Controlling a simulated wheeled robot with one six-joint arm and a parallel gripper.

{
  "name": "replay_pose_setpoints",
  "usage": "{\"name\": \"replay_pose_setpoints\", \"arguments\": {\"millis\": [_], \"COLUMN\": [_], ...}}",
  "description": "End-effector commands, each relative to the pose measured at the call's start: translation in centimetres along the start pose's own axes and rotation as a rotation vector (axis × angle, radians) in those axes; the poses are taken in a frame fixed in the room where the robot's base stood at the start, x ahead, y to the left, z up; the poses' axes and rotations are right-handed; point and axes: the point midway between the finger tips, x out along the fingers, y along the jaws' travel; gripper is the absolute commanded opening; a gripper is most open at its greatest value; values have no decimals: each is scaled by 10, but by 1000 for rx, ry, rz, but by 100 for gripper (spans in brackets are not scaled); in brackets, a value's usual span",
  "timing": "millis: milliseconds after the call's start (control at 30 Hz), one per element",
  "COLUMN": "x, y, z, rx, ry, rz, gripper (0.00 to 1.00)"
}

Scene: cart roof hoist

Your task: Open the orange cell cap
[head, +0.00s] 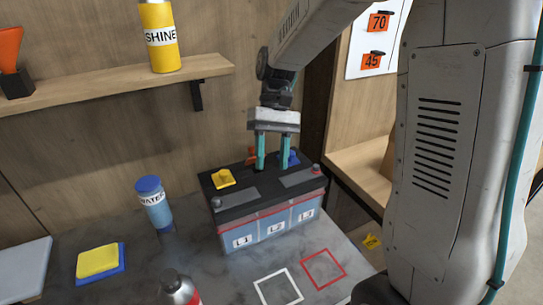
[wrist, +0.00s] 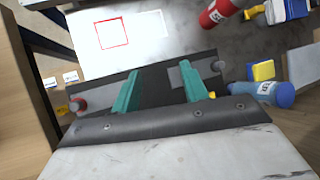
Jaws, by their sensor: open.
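The battery (head: 267,232) is a blue-grey block with a black top, standing on the grey bench. The orange cell cap (head: 251,156) is on its top towards the back, partly covered by my gripper's left finger. A yellow cap (head: 222,178) is at the left of the top and a blue cap (head: 294,158) is to the right of the fingers. My gripper (head: 271,166) is open, pointing down over the battery top, with teal fingers. In the wrist view my gripper (wrist: 158,69) is over the black top and the orange cap is hidden; I cannot tell whether it touches the cap.
A blue water bottle (head: 155,203) stands left of the battery. A yellow and blue sponge (head: 98,262) lies further left. White (head: 278,288) and red (head: 323,270) outlined squares on the bench are empty. A shelf (head: 110,87) hangs behind.

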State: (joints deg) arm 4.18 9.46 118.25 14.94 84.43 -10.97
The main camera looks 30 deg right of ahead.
Motion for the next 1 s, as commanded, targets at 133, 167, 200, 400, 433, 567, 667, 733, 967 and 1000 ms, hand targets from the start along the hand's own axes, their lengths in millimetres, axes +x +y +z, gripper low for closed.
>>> {"name": "replay_pose_setpoints", "arguments": {"millis": [133,167,200,400,433,567,667,733,967,1000], "x": [-19,-30,-45,-92,-90,-73,-57,-48,-28,-27], "y": [0,0,-1,-2,-2,-1,0,1,3,3], "z": [-18,-27,-40,-75,-77,-84,-92,-97,-107,-108], "rx": [-51,-79,-118,-235,-237,-236,-235,-235,-236,-236], "ry": [105,161,239,458,463,459,457,458,459,459], "rz": [22,36,57,132,134,133,132,132,133,133], "gripper": [44,44,44,44,44,44,44,44,44,44]}}
